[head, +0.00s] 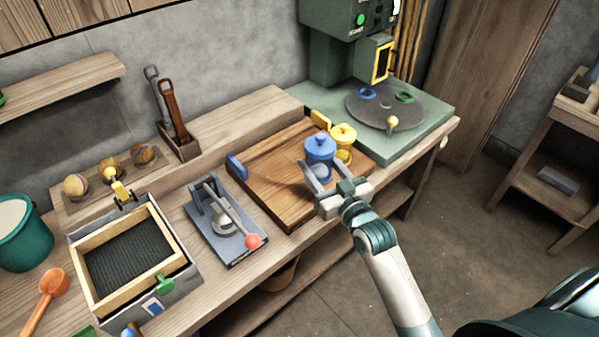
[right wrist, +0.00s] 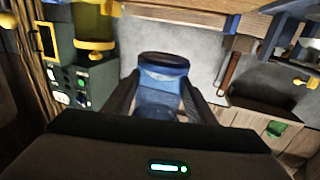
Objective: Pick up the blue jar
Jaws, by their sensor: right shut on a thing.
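The blue jar (head: 320,150) with its knobbed lid is over the wooden tray (head: 275,190) on the bench. It looks upright; I cannot tell whether it touches the tray. My right gripper (head: 322,172) comes from the front and is shut on the blue jar. In the right wrist view the jar (right wrist: 162,85) sits between the two fingers of the right gripper (right wrist: 160,105). The fingers hide part of its sides. My left gripper is not in view.
A yellow jar (head: 344,134) stands close behind the blue jar. To the right is a green machine with a round plate (head: 385,106). To the left are a lever press (head: 222,225) with a red knob and a wood-framed box (head: 130,255).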

